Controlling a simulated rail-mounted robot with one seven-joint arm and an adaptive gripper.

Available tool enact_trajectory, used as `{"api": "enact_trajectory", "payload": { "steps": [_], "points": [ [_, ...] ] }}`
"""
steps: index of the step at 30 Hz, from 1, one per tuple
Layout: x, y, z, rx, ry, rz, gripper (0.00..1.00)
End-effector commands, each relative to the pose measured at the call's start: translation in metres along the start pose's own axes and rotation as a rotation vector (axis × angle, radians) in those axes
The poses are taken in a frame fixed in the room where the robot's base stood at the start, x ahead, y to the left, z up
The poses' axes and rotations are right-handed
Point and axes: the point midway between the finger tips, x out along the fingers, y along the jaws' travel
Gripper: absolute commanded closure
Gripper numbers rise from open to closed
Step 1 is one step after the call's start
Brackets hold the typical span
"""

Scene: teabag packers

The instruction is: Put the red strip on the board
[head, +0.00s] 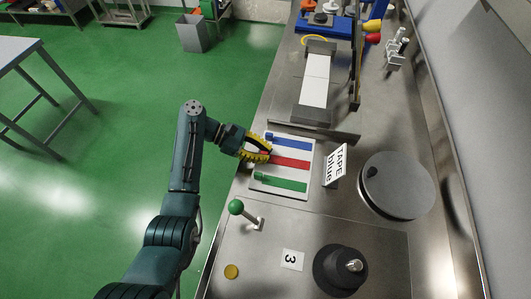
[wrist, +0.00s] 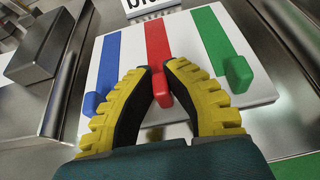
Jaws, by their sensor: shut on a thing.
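The red strip (head: 291,162) lies flat across the middle of the white board (head: 259,184), between the blue strip (head: 290,144) and the green strip (head: 285,184). In the wrist view the red strip (wrist: 158,42) runs away from me, with a raised red tab at its near end. My gripper (head: 268,152) is at the board's left edge in the head view. In the wrist view its yellow fingers (wrist: 160,80) are closed around the red tab. The fingers hide part of the tab and board.
A sign reading "TAPE blue" (head: 335,165) stands right of the board, with a round grey disc (head: 397,186) beyond it. A green-knobbed lever (head: 237,207) stands nearer. A metal block (wrist: 40,47) is left of the board in the wrist view.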

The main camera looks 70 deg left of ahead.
Motion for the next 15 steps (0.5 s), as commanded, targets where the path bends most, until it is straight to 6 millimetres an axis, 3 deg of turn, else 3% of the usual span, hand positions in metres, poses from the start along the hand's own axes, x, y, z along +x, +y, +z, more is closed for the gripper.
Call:
{"api": "enact_trajectory", "payload": {
  "steps": [5,6,9,15],
  "points": [
    [0.0015,-0.0002,-0.0033,0.000,0.000,0.000,1.00],
    [0.0007,-0.0001,-0.0014,0.000,0.000,0.000,0.80],
    [0.0006,-0.0002,-0.0012,-0.001,0.000,0.000,0.63],
    [0.0006,-0.0001,-0.0011,-0.001,0.000,0.000,0.63]
  ]
}}
